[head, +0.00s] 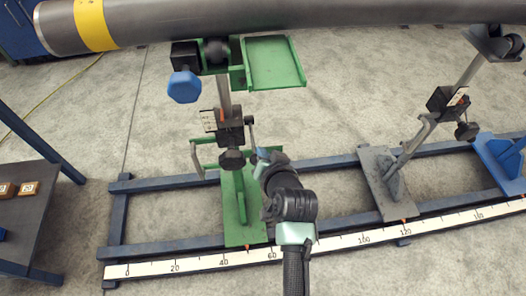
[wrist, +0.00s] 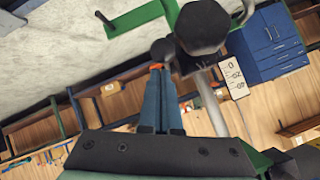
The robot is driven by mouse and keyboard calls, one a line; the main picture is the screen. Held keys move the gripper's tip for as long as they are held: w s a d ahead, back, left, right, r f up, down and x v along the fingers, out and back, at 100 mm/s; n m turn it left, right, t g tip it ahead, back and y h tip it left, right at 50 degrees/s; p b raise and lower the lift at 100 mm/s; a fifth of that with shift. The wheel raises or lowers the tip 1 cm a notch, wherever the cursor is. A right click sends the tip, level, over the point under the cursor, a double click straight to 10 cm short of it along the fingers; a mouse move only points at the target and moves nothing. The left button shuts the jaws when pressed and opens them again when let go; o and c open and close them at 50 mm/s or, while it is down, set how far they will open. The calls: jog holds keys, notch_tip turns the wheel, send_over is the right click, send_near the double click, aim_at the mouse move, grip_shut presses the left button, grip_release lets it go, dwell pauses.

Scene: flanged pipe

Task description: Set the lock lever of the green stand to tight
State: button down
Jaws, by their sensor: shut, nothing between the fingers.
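The green stand (head: 238,208) stands on the blue rail frame, with a steel post rising to a green tray at the top. A dark clamp block (head: 229,122) sits on the post, with a black knob below it. A thin lock lever (head: 251,130) stands upright at the block's right side. My gripper (head: 260,157) is shut and empty, just below and right of the lever. In the wrist view the shut fingers (wrist: 157,72) point at a dark round end (wrist: 162,50) beside a large black knob (wrist: 203,27). I cannot tell whether they touch.
A grey pipe (head: 200,20) with a yellow band crosses above the stand. A grey stand (head: 383,180) and a blue stand (head: 497,160) are to the right. A white scale (head: 330,242) runs along the front rail. A dark table (head: 45,215) is at left.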

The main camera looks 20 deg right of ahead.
jog(key=shift+s+f+b, duration=0.1)
jog(key=shift+f+b, duration=0.35)
jog(key=shift+f, duration=0.15)
notch_tip(320, 180, down, 7)
jog(key=t+h+b, duration=0.1)
jog(key=t+b, duration=0.4)
jog(key=b, duration=1.4)
jog(key=shift+r+n+t+b, duration=0.2)
jog(key=shift+n+t+b, duration=0.1)
jog(key=shift+t+b, duration=0.1)
jog(key=shift+w+b, duration=0.2)
jog(key=shift+b, duration=0.3)
jog(key=shift+r, duration=0.15)
